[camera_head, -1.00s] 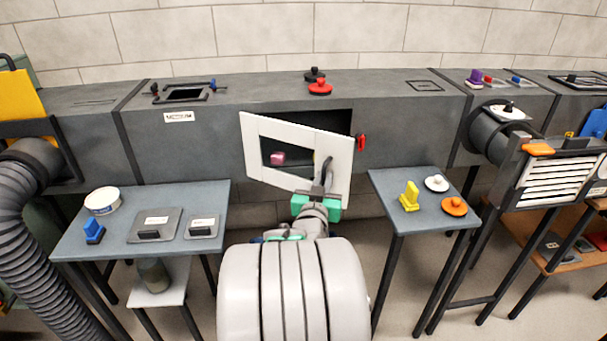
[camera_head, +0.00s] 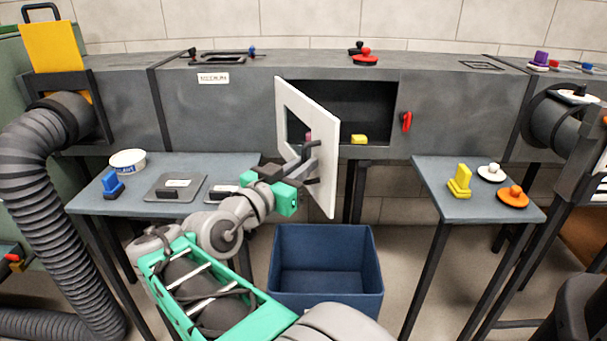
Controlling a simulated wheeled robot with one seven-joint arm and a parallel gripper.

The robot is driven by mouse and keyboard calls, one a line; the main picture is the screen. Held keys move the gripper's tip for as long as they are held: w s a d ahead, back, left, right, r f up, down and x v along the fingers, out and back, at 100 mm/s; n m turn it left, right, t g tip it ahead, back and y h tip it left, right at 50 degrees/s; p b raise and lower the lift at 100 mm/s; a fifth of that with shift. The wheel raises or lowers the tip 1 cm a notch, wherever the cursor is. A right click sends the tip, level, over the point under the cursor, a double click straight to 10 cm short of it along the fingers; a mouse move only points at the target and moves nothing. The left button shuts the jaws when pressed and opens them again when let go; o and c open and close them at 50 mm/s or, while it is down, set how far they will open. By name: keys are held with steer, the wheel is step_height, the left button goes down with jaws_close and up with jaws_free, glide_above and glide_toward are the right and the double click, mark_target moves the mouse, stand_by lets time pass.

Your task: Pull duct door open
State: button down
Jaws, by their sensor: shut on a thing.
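The duct door (camera_head: 321,180) is a white framed panel hinged on its left side. It stands swung well out from the grey duct (camera_head: 230,107). The dark opening (camera_head: 375,102) behind it shows, with a yellow block (camera_head: 358,139) inside at its lower edge. A small pink thing (camera_head: 308,137) shows through the door's window. My gripper (camera_head: 308,165) is at the outer face of the door, shut on the dark door handle (camera_head: 312,148). The fingertips are partly hidden by the handle and the gripper's own body.
A blue bin (camera_head: 325,265) stands on the floor below the opening. The left table (camera_head: 190,208) holds a blue brush, a white tub and flat plates. The right table (camera_head: 450,208) holds a yellow brush and round knobs. A red latch (camera_head: 406,121) sits right of the opening.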

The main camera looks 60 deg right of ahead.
steer(key=shift+w+a+r, duration=0.1)
steer(key=shift+w+a, duration=0.15)
steer(key=shift+w, duration=0.35)
steer(key=c, duration=1.8)
jaws_free()
steer(key=shift+o, duration=0.2)
